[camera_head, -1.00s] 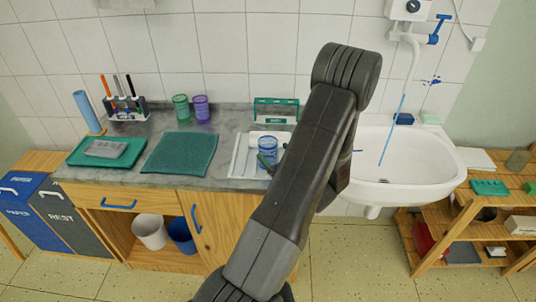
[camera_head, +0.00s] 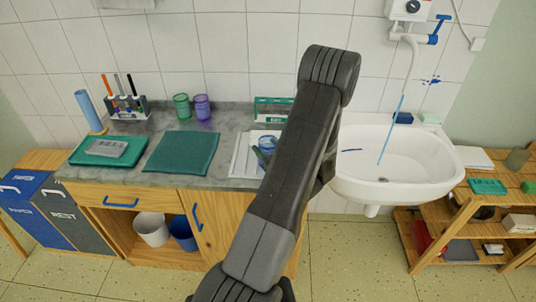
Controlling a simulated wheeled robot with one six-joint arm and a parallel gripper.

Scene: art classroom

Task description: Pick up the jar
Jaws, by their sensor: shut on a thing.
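A blue see-through jar (camera_head: 268,143) is at the white tray (camera_head: 243,157) on the counter, left of the sink. My arm hides much of it. My gripper (camera_head: 262,157) is mostly hidden behind my arm; a small dark part of it shows against the jar's left side. It is shut on the blue jar. I cannot tell whether the jar touches the tray. A green jar (camera_head: 181,106) and a purple jar (camera_head: 202,107) stand apart at the back of the counter.
A green mat (camera_head: 181,153) lies left of the tray. A green-fronted box (camera_head: 272,110) stands behind it. A marker holder (camera_head: 128,107) and a green tray (camera_head: 80,151) are at the left. The white sink (camera_head: 440,165) is at the right, with a blue stick (camera_head: 391,130) in it.

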